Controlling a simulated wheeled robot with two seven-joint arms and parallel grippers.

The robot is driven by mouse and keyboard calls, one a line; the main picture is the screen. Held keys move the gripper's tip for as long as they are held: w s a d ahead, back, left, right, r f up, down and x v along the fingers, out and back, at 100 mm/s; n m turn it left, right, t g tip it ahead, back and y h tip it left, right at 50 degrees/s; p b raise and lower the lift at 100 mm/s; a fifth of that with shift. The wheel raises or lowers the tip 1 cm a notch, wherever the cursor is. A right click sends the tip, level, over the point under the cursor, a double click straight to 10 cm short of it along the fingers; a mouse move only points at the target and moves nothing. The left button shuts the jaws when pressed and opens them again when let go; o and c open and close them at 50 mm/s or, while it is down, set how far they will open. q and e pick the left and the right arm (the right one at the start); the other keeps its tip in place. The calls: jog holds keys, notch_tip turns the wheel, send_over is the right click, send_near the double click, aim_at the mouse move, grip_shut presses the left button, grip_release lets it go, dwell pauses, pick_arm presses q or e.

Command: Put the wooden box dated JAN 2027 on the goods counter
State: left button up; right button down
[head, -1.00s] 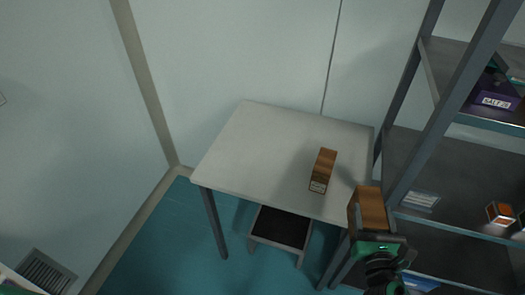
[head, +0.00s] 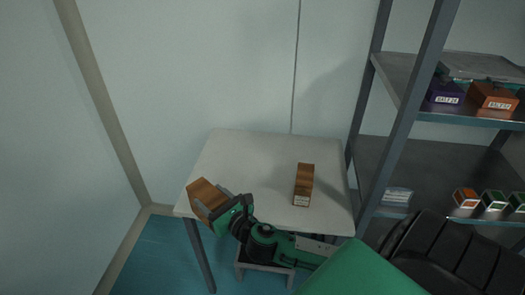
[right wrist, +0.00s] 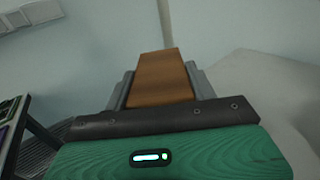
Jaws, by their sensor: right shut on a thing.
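My right gripper (head: 225,208) is shut on a wooden box (head: 205,196), held at the front left corner of a pale table (head: 245,150). The right wrist view shows the held wooden box (right wrist: 160,78) between the two fingers. No date label shows on it from here. I cannot tell whether it touches the tabletop. A second wooden box (head: 304,180) stands on the table's right half, with a white label low on its front, too small to read. My left gripper is not in view.
A grey shelf rack (head: 400,110) stands right of the table, holding a purple box (head: 445,92), an orange-brown box (head: 492,97) and several small boxes. A low stool (head: 262,276) is under the table. The table's middle and back are clear.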

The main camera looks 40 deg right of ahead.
jog(key=w+d+r+m+h, duration=0.1)
jog(key=w+d+r, duration=0.3)
jog(key=w+d, duration=0.4)
jog(key=w+d+r+m+h, duration=0.15)
jog(key=w+d+r, duration=0.35)
jog(key=d, duration=0.5)
notch_tip(320, 180, down, 21)
jog(key=b, duration=0.4)
jog(key=shift+w+d+r+n, duration=0.15)
jog(key=shift+w+r+n, duration=0.05)
jog(key=shift+w+n, duration=0.25)
jog(key=shift+f+b, duration=0.15)
jog(key=shift+b, duration=0.3)
jog(key=shift+c, duration=2.4)
grip_release()
jog(key=shift+s, duration=0.1)
